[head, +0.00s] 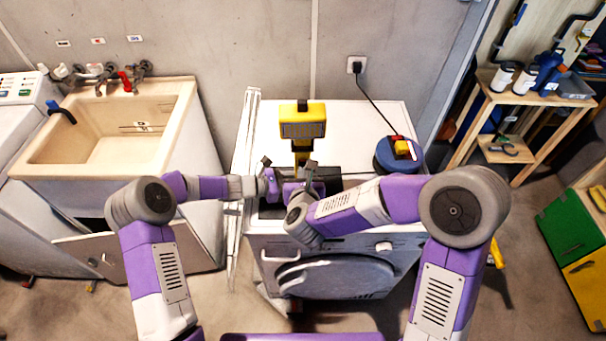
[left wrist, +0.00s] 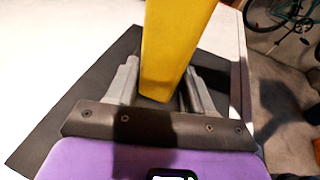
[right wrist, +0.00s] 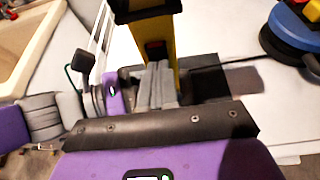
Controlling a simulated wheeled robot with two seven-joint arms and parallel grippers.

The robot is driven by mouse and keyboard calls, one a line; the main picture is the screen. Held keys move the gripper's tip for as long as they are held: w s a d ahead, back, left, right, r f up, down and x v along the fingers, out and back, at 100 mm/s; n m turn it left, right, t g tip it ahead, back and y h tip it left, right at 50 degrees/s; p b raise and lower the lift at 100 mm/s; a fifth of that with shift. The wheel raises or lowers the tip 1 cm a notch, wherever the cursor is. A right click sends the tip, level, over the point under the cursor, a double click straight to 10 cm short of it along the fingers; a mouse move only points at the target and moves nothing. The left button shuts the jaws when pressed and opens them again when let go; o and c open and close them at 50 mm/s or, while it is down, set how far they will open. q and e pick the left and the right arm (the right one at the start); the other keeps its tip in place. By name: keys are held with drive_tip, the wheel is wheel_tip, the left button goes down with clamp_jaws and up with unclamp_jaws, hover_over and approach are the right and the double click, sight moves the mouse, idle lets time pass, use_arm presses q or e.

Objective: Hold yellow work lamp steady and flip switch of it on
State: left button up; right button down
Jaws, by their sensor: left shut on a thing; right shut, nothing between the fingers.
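In the head view, my grippers and arms hide the lower post.
A dark mat or base (left wrist: 70,100) lies under the lamp. A blue round item (head: 385,155) with a red and yellow top sits at right on the machine top (head: 350,112). A sink (head: 115,150) stands left, a wooden shelf (head: 490,110) right.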

drive_tip(key=shift+w+d+f, duration=0.1)
drive_tip(key=shift+w+f, duration=0.05)
drive_tip(key=shift+f, duration=0.05)
drive_tip(key=shift+r, duration=0.15)
drive_tip(key=shift+w+r, duration=0.15)
drive_tip(key=shift+r, duration=0.8)
drive_tip(key=v, duration=1.4)
drive_tip(key=shift+s+f, duration=0.2)
drive_tip(key=shift+f, duration=0.05)
